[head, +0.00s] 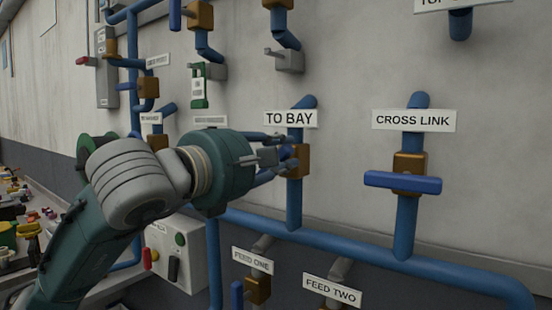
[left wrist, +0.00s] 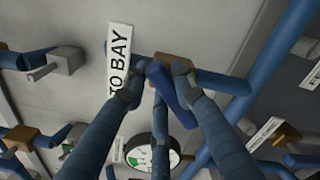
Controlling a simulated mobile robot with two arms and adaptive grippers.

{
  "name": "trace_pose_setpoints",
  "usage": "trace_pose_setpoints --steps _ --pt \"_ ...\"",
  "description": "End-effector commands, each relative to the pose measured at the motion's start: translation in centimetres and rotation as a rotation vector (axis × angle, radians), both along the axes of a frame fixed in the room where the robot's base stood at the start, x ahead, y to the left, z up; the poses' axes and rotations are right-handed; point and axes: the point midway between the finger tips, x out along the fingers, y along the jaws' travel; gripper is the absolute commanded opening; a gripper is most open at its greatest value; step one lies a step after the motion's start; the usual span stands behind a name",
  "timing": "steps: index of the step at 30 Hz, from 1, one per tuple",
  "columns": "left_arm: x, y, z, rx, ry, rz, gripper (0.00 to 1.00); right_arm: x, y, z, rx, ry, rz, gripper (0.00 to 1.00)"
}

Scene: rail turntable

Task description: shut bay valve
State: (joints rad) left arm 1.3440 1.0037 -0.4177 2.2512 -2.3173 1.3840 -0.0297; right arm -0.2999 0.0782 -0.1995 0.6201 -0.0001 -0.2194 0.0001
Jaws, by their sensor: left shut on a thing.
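The bay valve has a brown body (head: 297,162) on a vertical blue pipe, under a white sign "TO BAY" (head: 290,119). In the left wrist view the brown body (left wrist: 176,60) sits beyond the fingers, and the valve's blue handle (left wrist: 172,92) shows between them, slanting across the pipe's line. My left gripper (head: 282,156) is at the valve, its fingers around the handle and shut on it. In the left wrist view the gripper (left wrist: 158,84) hides part of the handle. In the head view the fingers hide most of the handle. My right gripper is not in view.
The cross link valve (head: 408,162) stands to the right with its blue handle crosswise. Feed one (head: 258,290) and feed two valves are below. A control box (head: 178,255) and a cluttered bench are at lower left. Pipes line the wall closely.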

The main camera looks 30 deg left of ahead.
Motion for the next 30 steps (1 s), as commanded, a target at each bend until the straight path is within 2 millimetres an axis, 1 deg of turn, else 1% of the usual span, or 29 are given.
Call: trace_pose_setpoints --steps 1,9,18,24,30 --pt "-0.1 -0.2 -0.2 0.045 -0.007 -0.001 0.0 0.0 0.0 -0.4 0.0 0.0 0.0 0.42" --pt "-0.1 -0.6 -0.7 0.3 -0.042 -0.001 0.0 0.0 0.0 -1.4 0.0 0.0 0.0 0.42" --pt "-0.1 -1.0 -1.3 0.553 -0.076 -0.002 0.0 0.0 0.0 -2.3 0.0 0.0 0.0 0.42" --pt "-0.2 -1.2 -1.6 0.675 -0.093 -0.003 0.0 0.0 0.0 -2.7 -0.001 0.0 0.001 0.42" --pt "-0.2 -1.3 -1.8 0.749 -0.102 -0.004 0.0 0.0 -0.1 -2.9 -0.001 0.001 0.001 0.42"
